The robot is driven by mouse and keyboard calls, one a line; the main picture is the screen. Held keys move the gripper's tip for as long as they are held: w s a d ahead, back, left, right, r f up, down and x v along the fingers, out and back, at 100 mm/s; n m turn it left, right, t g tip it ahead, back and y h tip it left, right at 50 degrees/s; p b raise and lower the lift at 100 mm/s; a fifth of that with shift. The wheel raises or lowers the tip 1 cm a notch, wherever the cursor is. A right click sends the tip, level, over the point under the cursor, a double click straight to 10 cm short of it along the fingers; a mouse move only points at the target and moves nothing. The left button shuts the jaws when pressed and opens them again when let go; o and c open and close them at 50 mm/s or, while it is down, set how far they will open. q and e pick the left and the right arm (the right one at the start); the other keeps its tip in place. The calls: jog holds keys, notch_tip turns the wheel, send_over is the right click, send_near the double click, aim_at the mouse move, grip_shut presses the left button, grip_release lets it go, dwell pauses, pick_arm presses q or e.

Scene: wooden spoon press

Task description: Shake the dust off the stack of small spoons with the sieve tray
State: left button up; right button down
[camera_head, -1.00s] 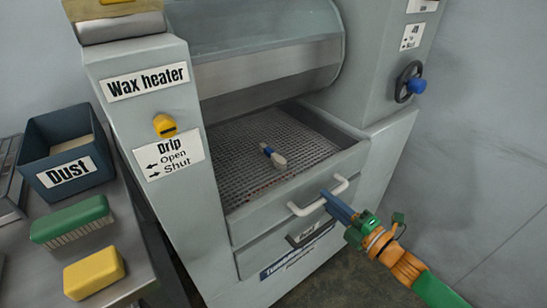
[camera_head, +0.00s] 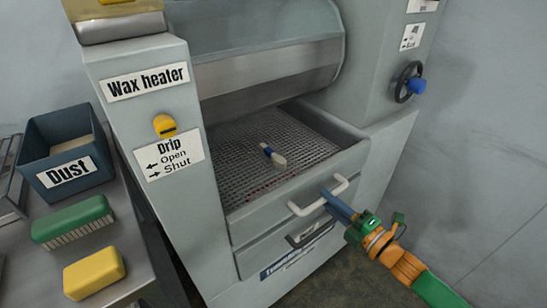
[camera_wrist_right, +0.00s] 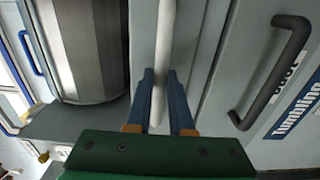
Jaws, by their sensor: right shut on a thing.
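The sieve tray (camera_head: 240,140) is a mesh-bottomed drawer standing out of the grey machine. A small blue and pale bundle (camera_head: 272,155) lies on its mesh, apparently the spoons; single spoons are too small to make out. Small red specks show on the mesh near the front. My right gripper (camera_head: 328,197) has its blue fingers shut on the tray's white handle (camera_head: 300,209). In the right wrist view the white handle (camera_wrist_right: 165,50) runs between the two fingers (camera_wrist_right: 161,100). My left gripper is not in view.
A lower drawer with a dark handle (camera_head: 310,230) is just under the tray. At the left, a side table holds a blue Dust bin (camera_head: 50,150), a green brush (camera_head: 72,220) and a yellow block (camera_head: 94,272). A blue-knobbed handwheel (camera_head: 408,84) sits at the right.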

jog(key=p+v, duration=0.3)
jog(key=v, duration=0.5)
jog(key=b+x, duration=0.2)
jog(key=x, duration=0.5)
jog(key=shift+b, duration=0.4)
jog(key=shift+w, duration=0.15)
jog(key=c, duration=0.6)
grip_release()
jog(key=shift+a, duration=0.1)
jog(key=shift+o, duration=0.2)
